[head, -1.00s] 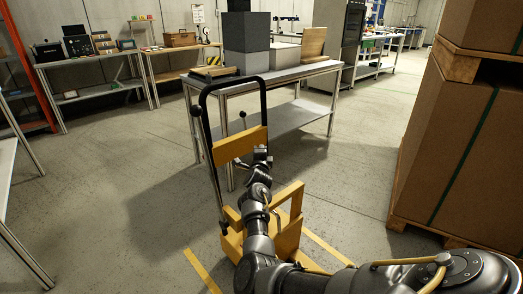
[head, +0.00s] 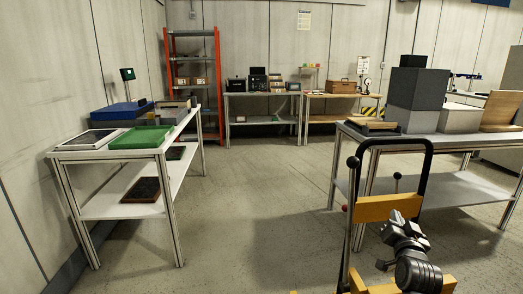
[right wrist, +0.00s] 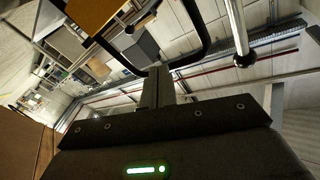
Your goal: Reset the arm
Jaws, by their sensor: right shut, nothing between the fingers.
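My right gripper (head: 400,222) shows at the lower right of the head view, in front of a yellow panel. In the right wrist view its fingers (right wrist: 157,88) look shut together with nothing between them. The yellow frame (head: 374,208) has a tall black hoop handle (head: 428,165) and levers with dark knobs. The black hoop also shows in the right wrist view (right wrist: 206,42), beside a metal rod with a round end (right wrist: 243,58). I cannot tell if the gripper touches the frame. My left gripper is not in view.
A white bench (head: 110,154) with a green tray (head: 139,138) stands at left. A grey table (head: 460,140) carrying dark blocks (head: 417,88) stands behind the yellow frame. An orange rack (head: 169,92) and more benches line the back. The middle floor is clear.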

